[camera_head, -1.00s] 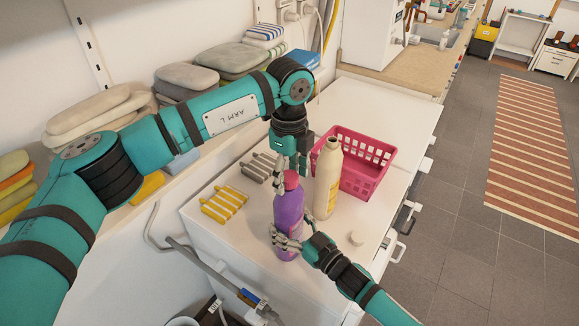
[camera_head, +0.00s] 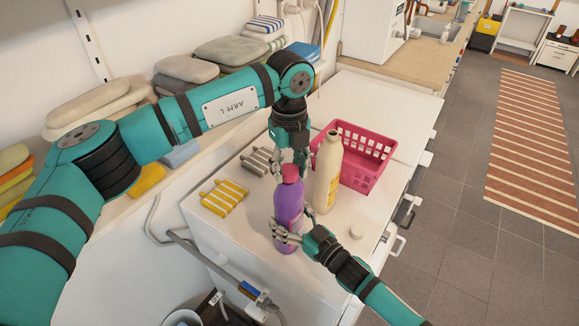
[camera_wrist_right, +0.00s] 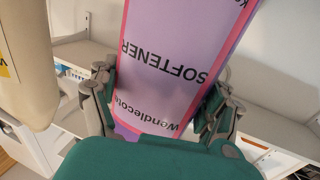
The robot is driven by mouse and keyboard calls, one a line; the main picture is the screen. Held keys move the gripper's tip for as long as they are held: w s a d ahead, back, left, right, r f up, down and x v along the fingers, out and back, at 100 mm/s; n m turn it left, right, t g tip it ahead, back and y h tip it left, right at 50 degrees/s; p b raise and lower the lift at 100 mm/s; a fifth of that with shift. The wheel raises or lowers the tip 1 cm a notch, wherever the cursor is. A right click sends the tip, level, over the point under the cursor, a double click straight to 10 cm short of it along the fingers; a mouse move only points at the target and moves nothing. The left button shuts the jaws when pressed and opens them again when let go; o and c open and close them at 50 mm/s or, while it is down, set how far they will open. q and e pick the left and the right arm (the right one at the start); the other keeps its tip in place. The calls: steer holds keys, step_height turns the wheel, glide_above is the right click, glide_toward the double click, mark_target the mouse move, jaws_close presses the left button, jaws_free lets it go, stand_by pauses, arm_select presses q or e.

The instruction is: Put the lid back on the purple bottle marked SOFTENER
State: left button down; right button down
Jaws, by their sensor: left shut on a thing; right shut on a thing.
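The purple bottle (camera_head: 289,204) stands upright near the front of the white top. Its SOFTENER label (camera_wrist_right: 165,62) faces my right wrist camera. The red lid (camera_head: 290,172) sits at the bottle's mouth; I cannot tell how tightly it is seated. My left gripper (camera_head: 291,168) comes down from above and is shut on the red lid, its fingers partly covering it. My right gripper (camera_head: 287,234) is shut around the lower body of the purple bottle; its fingers (camera_wrist_right: 160,100) flank the bottle in the right wrist view.
An open cream bottle (camera_head: 327,175) stands close to the right of the purple one. A pink basket (camera_head: 366,181) stands behind. Yellow-striped (camera_head: 223,198) and grey (camera_head: 257,161) slatted pieces lie at left.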

arm_select(q)
steer(key=m, duration=0.7)
steer(key=shift+m, duration=0.4)
steer(key=m, duration=0.4)
steer(key=shift+m, duration=0.3)
steer(key=m, duration=0.4)
steer(key=shift+m, duration=0.4)
steer(key=m, duration=0.9)
steer(key=shift+m, duration=0.3)
steer(key=m, duration=0.8)
steer(key=shift+d+m, duration=0.1)
steer(key=shift+m, duration=0.2)
steer(key=c, duration=0.7)
jaws_free()
steer(key=shift+f, duration=0.1)
steer(key=shift+c, duration=0.2)
